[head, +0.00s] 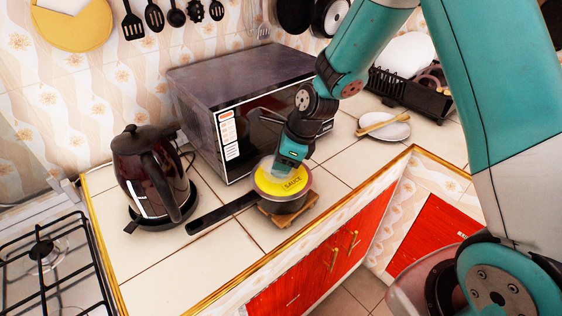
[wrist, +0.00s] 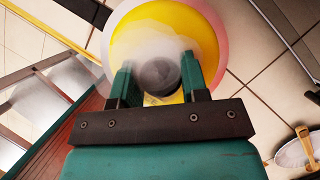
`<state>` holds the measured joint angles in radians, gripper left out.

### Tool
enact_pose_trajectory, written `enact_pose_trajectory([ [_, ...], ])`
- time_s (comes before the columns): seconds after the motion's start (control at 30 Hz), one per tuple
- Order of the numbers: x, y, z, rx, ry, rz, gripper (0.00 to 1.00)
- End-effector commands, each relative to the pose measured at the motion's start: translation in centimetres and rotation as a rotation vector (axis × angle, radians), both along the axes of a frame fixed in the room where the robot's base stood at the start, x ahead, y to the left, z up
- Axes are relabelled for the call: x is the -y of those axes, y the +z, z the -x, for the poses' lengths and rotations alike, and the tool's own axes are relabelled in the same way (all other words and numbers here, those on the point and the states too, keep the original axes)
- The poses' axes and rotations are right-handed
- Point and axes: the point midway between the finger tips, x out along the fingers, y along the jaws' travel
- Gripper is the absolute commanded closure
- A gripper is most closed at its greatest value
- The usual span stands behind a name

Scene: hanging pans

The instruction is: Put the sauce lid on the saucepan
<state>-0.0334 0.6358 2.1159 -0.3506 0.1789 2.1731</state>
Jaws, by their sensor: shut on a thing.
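The sauce lid (head: 292,184) is a yellow disc marked "SAUCE" with a pale rim. In the wrist view the lid (wrist: 135,38) has a dark round knob (wrist: 158,76) between my fingers. My gripper (head: 282,168) is shut on this knob from above; it also shows in the wrist view (wrist: 156,72). The dark saucepan (head: 288,206) stands directly below the lid, with its long black handle pointing left. The lid covers the pan's opening in the head view. I cannot tell whether it rests fully on the rim. The pan's inside is hidden.
The saucepan stands on a wooden trivet (head: 300,212) near the counter's front edge. A microwave (head: 240,90) is behind, a dark kettle (head: 150,175) to the left, and a stove (head: 45,260) further left. A plate with a wooden utensil (head: 384,127) lies to the right.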

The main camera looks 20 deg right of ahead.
Motion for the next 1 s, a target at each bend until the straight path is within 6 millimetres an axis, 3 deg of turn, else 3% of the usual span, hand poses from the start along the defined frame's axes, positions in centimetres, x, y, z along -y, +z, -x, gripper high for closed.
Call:
enact_pose_trajectory([
  [0.2,0.0,0.0,0.0,0.000,0.000,-0.001,1.00],
  [0.23,0.0,0.0,0.0,0.000,0.000,-0.001,0.57],
  [0.37,0.0,0.0,0.0,0.000,0.000,-0.001,0.29],
  [0.73,0.3,0.6,0.1,0.000,-0.001,0.000,0.29],
  [0.87,1.0,2.5,0.4,0.005,-0.002,0.000,0.29],
  [1.0,2.1,5.7,1.0,0.008,-0.003,-0.001,0.29],
])
